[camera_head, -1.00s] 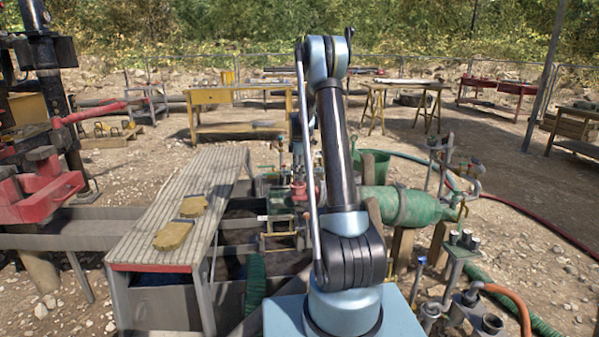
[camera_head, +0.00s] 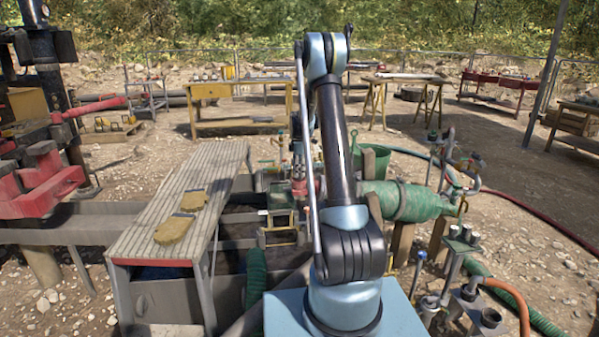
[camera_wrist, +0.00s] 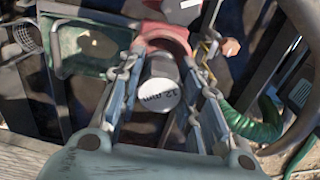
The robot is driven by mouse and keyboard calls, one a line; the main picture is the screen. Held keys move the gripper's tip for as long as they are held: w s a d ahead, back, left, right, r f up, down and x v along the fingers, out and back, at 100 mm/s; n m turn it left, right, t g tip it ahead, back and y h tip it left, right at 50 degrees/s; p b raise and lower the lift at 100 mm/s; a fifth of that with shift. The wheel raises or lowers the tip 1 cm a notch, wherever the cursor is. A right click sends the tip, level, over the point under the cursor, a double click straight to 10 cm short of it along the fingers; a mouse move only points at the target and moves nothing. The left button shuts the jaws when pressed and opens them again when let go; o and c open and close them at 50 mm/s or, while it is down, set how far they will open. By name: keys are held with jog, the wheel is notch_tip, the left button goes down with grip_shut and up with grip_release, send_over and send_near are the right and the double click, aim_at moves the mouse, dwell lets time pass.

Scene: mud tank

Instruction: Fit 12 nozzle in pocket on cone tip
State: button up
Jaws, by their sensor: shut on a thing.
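In the wrist view, my gripper (camera_wrist: 160,108) is shut on the 12 nozzle (camera_wrist: 160,82), a short grey cylinder. Its pale end face, marked "12 mm", points toward the camera. A linked finger lies along each side of it. Just beyond the nozzle is a red rounded collar-like part (camera_wrist: 160,34) with a pale label; I cannot tell whether the nozzle touches it. A red part (camera_head: 300,187) also shows beside my arm in the head view. I cannot make out the cone tip's pocket, and my arm partly hides that area in the head view.
A slatted walkway (camera_head: 178,212) with two yellow gloves (camera_head: 176,228) lies left of my arm. A green cylindrical vessel (camera_head: 412,202) lies to the right, near pipes and posts. In the wrist view, a green hose (camera_wrist: 250,128) curves at the right and a framed green panel (camera_wrist: 92,45) is at upper left.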

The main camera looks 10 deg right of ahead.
jog(key=shift+f, duration=1.05)
dwell(0.4)
jog(key=o, duration=1.1)
jog(key=shift+o, duration=0.2)
notch_tip(320, 180, up, 12)
jog(key=shift+f, duration=0.1)
